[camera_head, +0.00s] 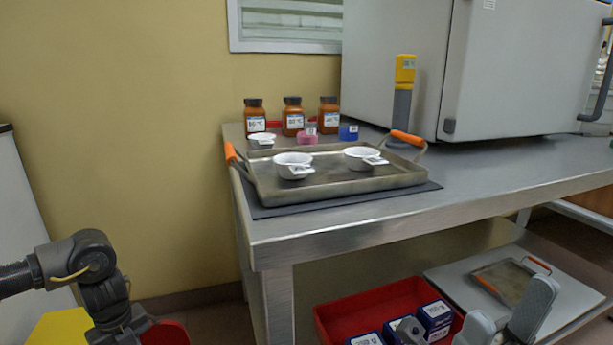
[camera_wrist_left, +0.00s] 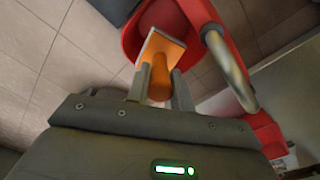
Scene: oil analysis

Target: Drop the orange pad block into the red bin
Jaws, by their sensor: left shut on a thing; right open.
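My left gripper (camera_wrist_left: 154,88) is shut on the orange pad block (camera_wrist_left: 160,78), gripping its rounded orange part; the flat pad with a pale edge faces away from the gripper. The red bin (camera_wrist_left: 203,14) lies just beyond the block in the left wrist view, and the block overlaps it there. In the head view, a small part of the red bin (camera_head: 168,334) shows at the bottom edge, beside my left arm; the block is not visible there. My right gripper (camera_head: 505,322) is open at the bottom right, near the lower shelf.
The metal table (camera_head: 400,221) holds a tray (camera_head: 330,190) with white dishes, and several brown bottles. A grey cabinet (camera_head: 520,70) stands behind. Below, a red crate (camera_head: 375,299) holds blue-and-white boxes. A curved metal bar (camera_wrist_left: 228,70) passes beside the bin.

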